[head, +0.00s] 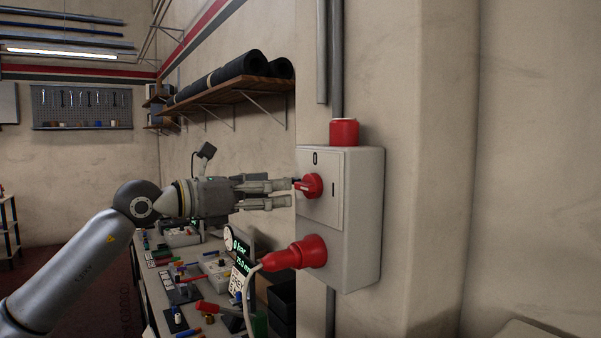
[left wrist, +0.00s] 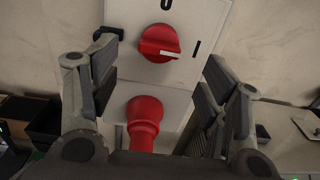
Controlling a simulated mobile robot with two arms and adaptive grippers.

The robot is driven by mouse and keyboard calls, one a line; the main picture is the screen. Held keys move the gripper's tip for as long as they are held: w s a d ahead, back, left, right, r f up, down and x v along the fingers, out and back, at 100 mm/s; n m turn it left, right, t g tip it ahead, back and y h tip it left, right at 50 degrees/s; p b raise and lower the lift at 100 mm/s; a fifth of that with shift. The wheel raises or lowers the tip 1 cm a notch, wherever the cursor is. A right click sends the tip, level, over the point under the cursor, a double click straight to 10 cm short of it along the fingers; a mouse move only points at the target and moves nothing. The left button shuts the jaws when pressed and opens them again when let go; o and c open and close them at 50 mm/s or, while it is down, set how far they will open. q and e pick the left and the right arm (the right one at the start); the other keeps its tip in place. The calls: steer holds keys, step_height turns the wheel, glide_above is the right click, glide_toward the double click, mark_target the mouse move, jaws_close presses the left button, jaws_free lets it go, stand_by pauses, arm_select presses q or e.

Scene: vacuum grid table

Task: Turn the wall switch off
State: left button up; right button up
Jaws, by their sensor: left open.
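The wall switch is a grey box (head: 362,215) on the wall with a red rotary knob (head: 309,186) on its front plate. The plate carries a 0 above the knob and an I to its right. In the left wrist view the knob (left wrist: 160,43) has a white mark pointing right, toward the I side. My left gripper (head: 289,193) is open just in front of the knob, coming from the left. In the left wrist view its fingers stand either side of and below the knob, apart from it as far as I can tell. My right gripper is out of view.
A red plug (head: 298,254) with a pale cable sticks out below the knob. A red fitting (head: 344,132) and conduit sit above the box. A cluttered bench (head: 160,300) lies below my left arm. A shelf (head: 232,92) with black rolls hangs behind.

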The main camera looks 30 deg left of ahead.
mark_target(300, 185)
arm_select(q)
steer(key=p+x, duration=0.3)
steer(key=shift+w+d+r, duration=0.1)
steer(key=shift+w+r, duration=0.1)
steer(key=shift+r, duration=0.15)
steer(key=p+x, duration=0.1)
steer(key=x, duration=0.1)
steer(key=shift+w+d+f+p, duration=0.1)
steer(key=shift+w+f+p, duration=0.1)
steer(key=shift+w+p, duration=0.2)
steer(key=shift+w+d+f, duration=0.15)
steer(key=shift+w+d, duration=0.05)
steer(key=shift+w, duration=0.15)
steer(key=c, duration=1)
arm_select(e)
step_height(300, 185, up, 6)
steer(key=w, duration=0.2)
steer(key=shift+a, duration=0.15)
